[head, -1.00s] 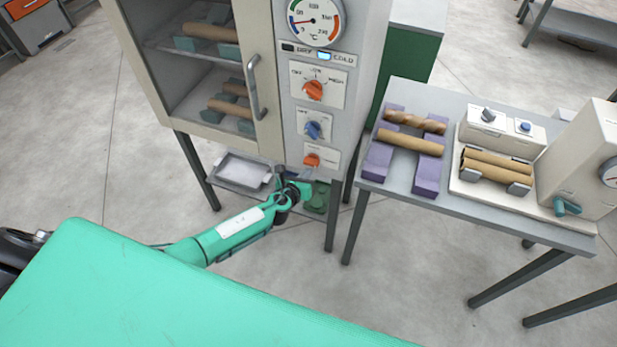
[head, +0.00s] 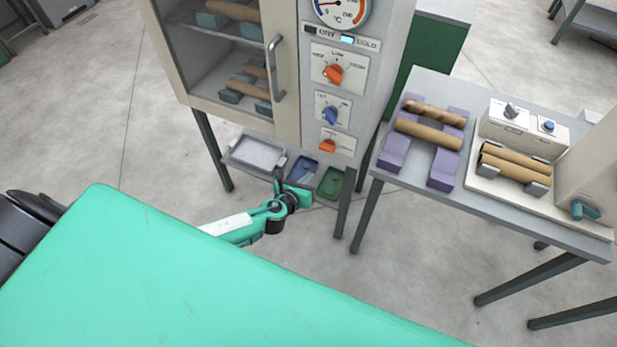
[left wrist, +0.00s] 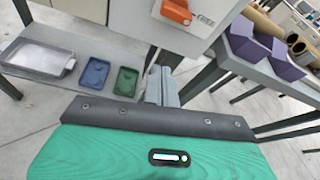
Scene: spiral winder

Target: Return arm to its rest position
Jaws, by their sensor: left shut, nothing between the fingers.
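My left arm reaches in from the left in the head view, in front of the lower part of the drying cabinet (head: 285,60). Its left gripper (head: 279,187) is shut and empty, in front of the shelf under the cabinet and apart from the knobs. In the left wrist view the shut grey fingers (left wrist: 161,88) point at the space below the cabinet's lowest orange knob (left wrist: 176,11). My right gripper is not in view.
A metal tray (head: 257,152), a blue tray (head: 304,168) and a green tray (head: 331,184) sit on the shelf below. The side table (head: 405,182) at right holds purple blocks with tubes and a winder machine (head: 588,170). Floor is clear in front.

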